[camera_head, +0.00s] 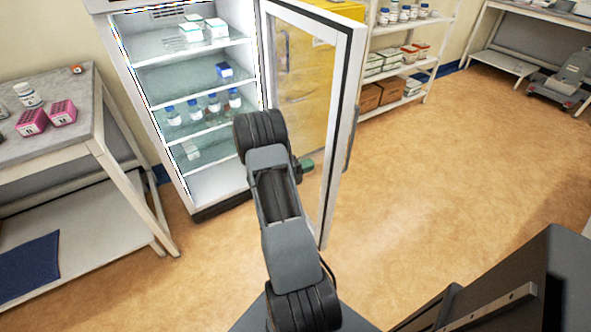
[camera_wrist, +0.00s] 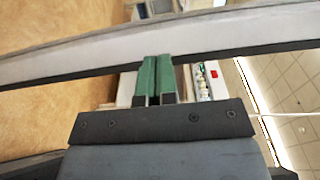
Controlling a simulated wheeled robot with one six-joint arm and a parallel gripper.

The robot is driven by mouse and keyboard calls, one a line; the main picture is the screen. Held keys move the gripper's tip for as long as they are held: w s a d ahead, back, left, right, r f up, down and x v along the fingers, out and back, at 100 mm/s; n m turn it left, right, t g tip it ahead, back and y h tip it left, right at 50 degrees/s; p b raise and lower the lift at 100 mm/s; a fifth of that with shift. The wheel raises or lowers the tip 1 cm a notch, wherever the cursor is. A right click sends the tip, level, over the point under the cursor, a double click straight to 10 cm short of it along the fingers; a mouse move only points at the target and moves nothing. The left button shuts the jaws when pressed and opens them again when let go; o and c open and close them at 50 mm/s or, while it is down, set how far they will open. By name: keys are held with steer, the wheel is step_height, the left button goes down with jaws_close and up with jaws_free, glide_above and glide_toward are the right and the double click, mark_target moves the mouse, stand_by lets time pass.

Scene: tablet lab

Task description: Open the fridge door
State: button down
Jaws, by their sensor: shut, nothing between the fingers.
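The fridge (camera_head: 225,182) stands at the back centre in the head view, lit inside. Its glass door (camera_head: 345,85) with a white frame is swung wide open to the right, and the shelves are exposed. The door's grey handle (camera_head: 353,140) is on the outer side of the frame. My gripper (camera_head: 306,165) is by the inner side of the door, and my arm hides part of the door and fridge. In the wrist view my gripper's green fingers (camera_wrist: 157,75) are shut and empty, close to the door frame (camera_wrist: 230,38); I cannot tell whether they touch it.
Inside the fridge are blue-capped bottles (camera_head: 203,106) and small boxes (camera_head: 204,29). A table (camera_head: 85,120) with pink boxes (camera_head: 47,117) stands at the left. A white shelf rack (camera_head: 428,62) stands behind the door. The floor (camera_head: 460,160) on the right is clear.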

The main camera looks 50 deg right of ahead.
mark_target(325, 159)
steer(key=shift+x, duration=2.35)
